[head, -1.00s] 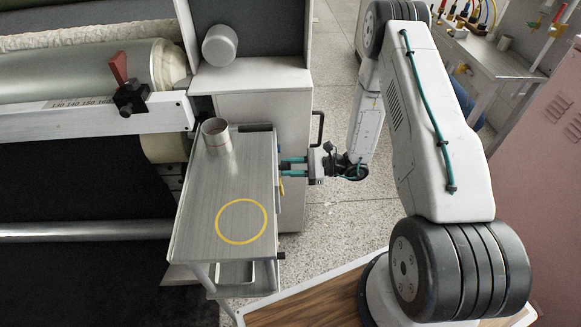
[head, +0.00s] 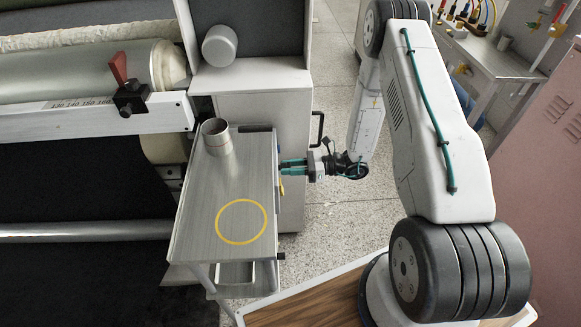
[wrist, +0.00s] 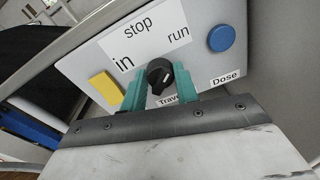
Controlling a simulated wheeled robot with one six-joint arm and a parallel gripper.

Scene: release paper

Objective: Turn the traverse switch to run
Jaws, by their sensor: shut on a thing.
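The traverse switch (wrist: 160,76) is a black round knob on a pale panel (wrist: 85,66), in the wrist view. Its label below is partly covered and reads "Trav". The words "in", "stop" and "run" stand around it on a white plate (wrist: 120,45). A small pale mark shows on the knob, but I cannot tell firmly which word it points to. My gripper (wrist: 159,88) has its teal fingers on both sides of the knob, shut on it. In the head view my gripper (head: 292,166) is at the cabinet beside the table; the switch is hidden there.
A blue button (wrist: 222,38) labelled "Dose" is right of the knob, and a yellow piece (wrist: 105,89) is at left. The metal table (head: 205,222) with a metal cup (head: 217,138) and yellow ring stands close left of my gripper. A black handle (head: 318,128) is just behind it.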

